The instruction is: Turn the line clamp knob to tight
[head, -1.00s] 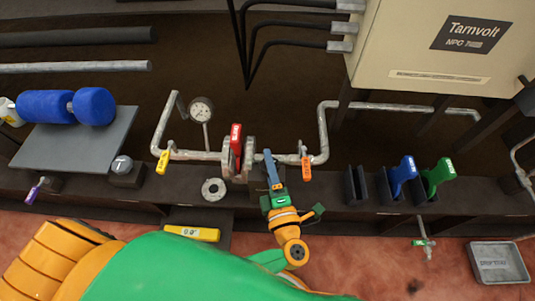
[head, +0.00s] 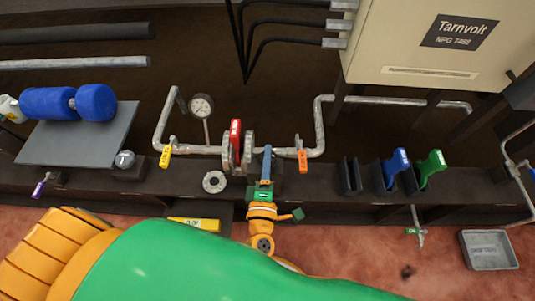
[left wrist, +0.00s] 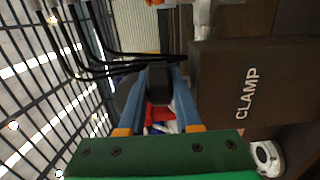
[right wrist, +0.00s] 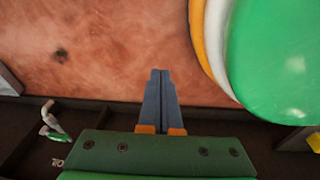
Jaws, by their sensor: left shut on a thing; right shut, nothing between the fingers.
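The dark clamp knob (left wrist: 157,80) shows between the fingers of my left gripper (left wrist: 160,68) in the left wrist view. My left gripper is shut on it. The dark block marked CLAMP (left wrist: 248,95) is beside it at the right of that view. I cannot read the knob's setting. My right gripper (right wrist: 159,75) is shut and empty over the reddish floor, and it is not in the head view.
A red-handled part (head: 235,142) between flanges is close left of my left gripper. An orange tag (head: 302,160) hangs close on its right. A loose ring (head: 214,182) lies on the bench. Blue (head: 398,165) and green (head: 432,167) handled pieces stand in holders further right.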

